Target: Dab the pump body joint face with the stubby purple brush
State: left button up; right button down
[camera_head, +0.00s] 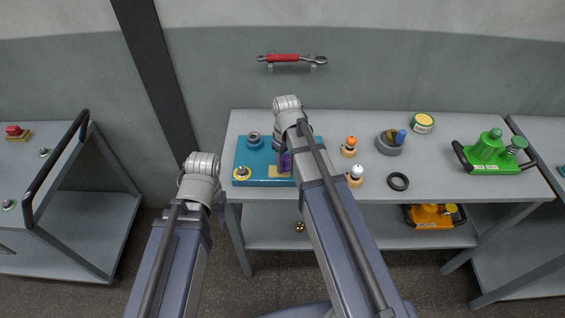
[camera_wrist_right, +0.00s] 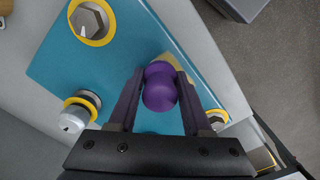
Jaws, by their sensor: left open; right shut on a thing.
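The pump body is a teal block (camera_head: 243,150) at the left of the bench, with bolts in yellow rings and a tan patch (camera_head: 276,173) on its top. It also fills much of the right wrist view (camera_wrist_right: 120,50). My right gripper (camera_wrist_right: 158,88) is shut on the stubby purple brush (camera_wrist_right: 160,92), over the teal top. The brush also shows beside my arm in the head view (camera_head: 286,163). Its lower end is hidden, so I cannot tell whether it touches the face. My left gripper (camera_head: 221,207) is open, mostly hidden by its arm, off the bench's front left corner.
On the bench (camera_head: 330,190) stand an orange-topped piece (camera_head: 351,142), a white-topped piece (camera_head: 356,172), a grey pot (camera_head: 387,146), a black ring (camera_head: 398,182), a round tin (camera_head: 423,121) and a green pump (camera_head: 489,155). A yellow unit (camera_head: 430,217) sits on the shelf below.

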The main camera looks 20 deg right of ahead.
jog(key=shift+s+d, duration=0.1)
jog(key=shift+d, duration=0.15)
jog(key=shift+a, duration=0.1)
jog(key=shift+w+a, duration=0.25)
jog(key=shift+a, duration=0.5)
jog(key=shift+r, duration=0.1)
jog(key=shift+r+p, duration=0.6)
jog(key=shift+p, duration=0.1)
